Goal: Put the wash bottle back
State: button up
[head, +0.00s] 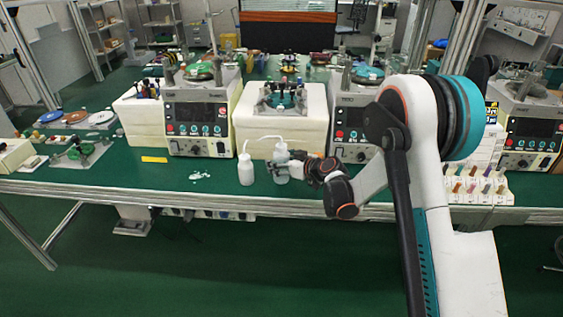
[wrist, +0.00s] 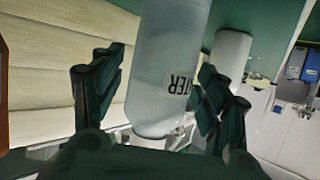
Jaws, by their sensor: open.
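Two white wash bottles with thin bent spouts stand on the green bench. One wash bottle (head: 246,171) is on the left in the head view. The other, the right wash bottle (head: 281,158), is at my gripper (head: 277,168). In the wrist view this bottle (wrist: 165,50) appears inverted, with lettering ending in "TER", between the two dark fingers of my gripper (wrist: 162,82). The fingers are spread, with the bottle between them; whether either touches it is unclear. The left bottle seems to be the pale cylinder (wrist: 231,55) behind in the wrist view.
A cream block (head: 262,128) with a fixture on top stands just behind the bottles. Control units (head: 197,122) flank it. A yellow strip (head: 154,159) and white spots (head: 200,176) lie to the left. The bench front between them and the bottles is clear.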

jog(key=shift+r, duration=0.15)
jog(key=shift+s+d+r, duration=0.15)
jog(key=shift+s+d, duration=0.05)
jog(key=s+d+r+m+g+h+p, duration=0.1)
jog(key=s+d+r+m+h+p, duration=0.1)
jog(key=s+d+r, duration=0.6)
jog(key=s+d+r+m+g+h+p, duration=0.15)
jog(key=s+d+r, duration=0.35)
jog(key=s+r, duration=0.65)
jog(key=s+d+m+h, duration=0.2)
jog(key=s+d, duration=0.3)
jog(key=s, duration=0.7)
jog(key=s+d+r+m+h, duration=0.1)
jog(key=s+d+m+h, duration=0.2)
jog(key=s, duration=0.9)
jog(key=shift+d+h, duration=0.35)
jog(key=shift+d, duration=0.5)
